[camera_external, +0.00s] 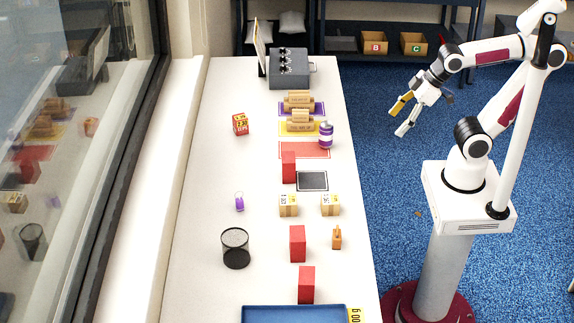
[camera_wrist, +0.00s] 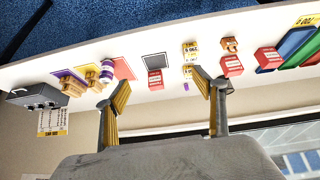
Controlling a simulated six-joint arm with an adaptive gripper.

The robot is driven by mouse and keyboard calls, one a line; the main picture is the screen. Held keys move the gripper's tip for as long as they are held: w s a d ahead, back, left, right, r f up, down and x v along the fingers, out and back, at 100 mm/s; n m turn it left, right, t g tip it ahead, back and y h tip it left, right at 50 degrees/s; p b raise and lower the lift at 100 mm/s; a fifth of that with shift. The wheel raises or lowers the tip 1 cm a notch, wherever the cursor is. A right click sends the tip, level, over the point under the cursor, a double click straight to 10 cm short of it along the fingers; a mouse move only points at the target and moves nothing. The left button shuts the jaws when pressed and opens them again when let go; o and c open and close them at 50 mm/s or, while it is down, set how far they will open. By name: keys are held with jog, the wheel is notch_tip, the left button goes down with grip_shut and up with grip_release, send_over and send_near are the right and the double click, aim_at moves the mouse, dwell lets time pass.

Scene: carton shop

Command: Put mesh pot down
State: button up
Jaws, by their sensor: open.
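The black mesh pot (camera_external: 235,249) stands upright on the white table, at the near left in the external view. My gripper (camera_external: 400,117) is raised off the right side of the table, over the blue floor, far from the pot. Its two fingers are spread wide with nothing between them; the open gripper (camera_wrist: 162,88) also shows in the wrist view.
Several red blocks (camera_external: 297,244), small cartons (camera_external: 288,206) and a black-framed mat (camera_external: 312,181) lie along the table's middle and right. A blue tray (camera_external: 295,314) is at the near end. A grey machine (camera_external: 289,69) stands at the far end.

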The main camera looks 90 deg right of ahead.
jog(key=shift+g, duration=0.3)
jog(key=shift+s+a+f, duration=0.1)
jog(key=shift+s+f, duration=0.1)
jog(key=shift+s, duration=0.5)
jog(key=shift+s+a+f, duration=0.1)
jog(key=shift+s+f, duration=0.05)
jog(key=shift+s, duration=0.6)
jog(key=shift+s+a+f, duration=0.1)
jog(key=shift+s+f, duration=0.1)
jog(key=shift+s, duration=0.5)
